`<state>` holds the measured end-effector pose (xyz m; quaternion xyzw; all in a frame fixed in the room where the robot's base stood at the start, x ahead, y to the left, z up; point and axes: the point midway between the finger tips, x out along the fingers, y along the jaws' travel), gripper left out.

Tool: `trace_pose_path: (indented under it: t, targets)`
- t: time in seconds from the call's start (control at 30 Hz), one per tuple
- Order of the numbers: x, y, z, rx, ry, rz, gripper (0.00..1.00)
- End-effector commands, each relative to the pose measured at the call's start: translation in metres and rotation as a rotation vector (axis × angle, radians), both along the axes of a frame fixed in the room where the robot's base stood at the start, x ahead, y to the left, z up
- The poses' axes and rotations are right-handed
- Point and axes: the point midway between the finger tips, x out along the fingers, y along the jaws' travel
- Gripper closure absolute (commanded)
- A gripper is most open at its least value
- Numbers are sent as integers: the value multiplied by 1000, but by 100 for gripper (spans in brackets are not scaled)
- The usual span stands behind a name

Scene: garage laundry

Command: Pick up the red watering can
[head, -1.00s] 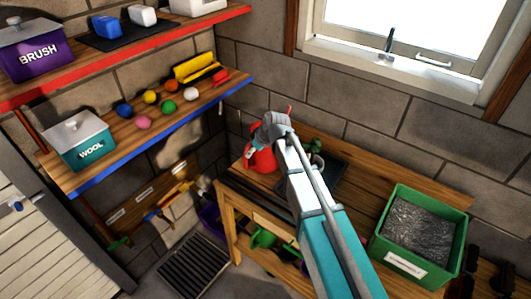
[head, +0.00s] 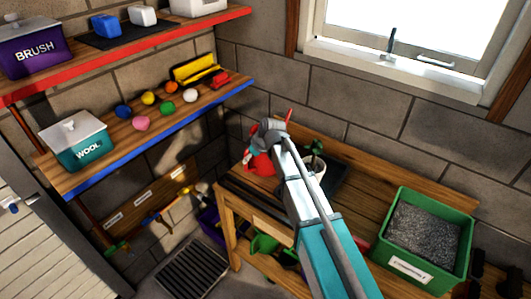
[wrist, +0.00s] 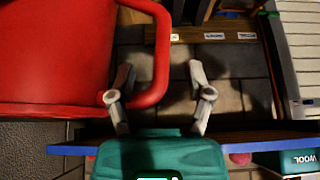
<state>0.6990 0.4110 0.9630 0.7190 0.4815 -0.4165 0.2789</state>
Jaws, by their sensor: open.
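The red watering can (head: 262,163) stands on the wooden workbench (head: 375,205), at its back left, partly hidden behind my gripper and arm. In the wrist view its red body (wrist: 55,55) fills the upper left, and its curved handle (wrist: 161,50) stands out to the right. My gripper (wrist: 160,72) is open and empty. Its left finger overlaps the handle's opening and its right finger is outside the handle, so the handle shows between them. How deep the fingers reach is unclear. In the head view my gripper (head: 270,132) is at the can.
A potted plant (head: 315,165) stands just right of the can, partly behind my arm. A green bin of grey granules (head: 470,225) is on the bench's right. A blue-edged shelf (head: 95,165) with balls and a teal WOOL box (head: 78,150) is at left.

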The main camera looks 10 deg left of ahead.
Motion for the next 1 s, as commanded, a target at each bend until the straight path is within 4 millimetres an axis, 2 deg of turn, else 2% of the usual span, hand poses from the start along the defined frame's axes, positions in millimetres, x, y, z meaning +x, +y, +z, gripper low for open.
trace_pose_path:
  t: [0.5, 1.0]
  targets:
    - [7, 20, -37, 0, 0, 0, 34]
    - [8, 22, -40, 0, 0, -1, 34]
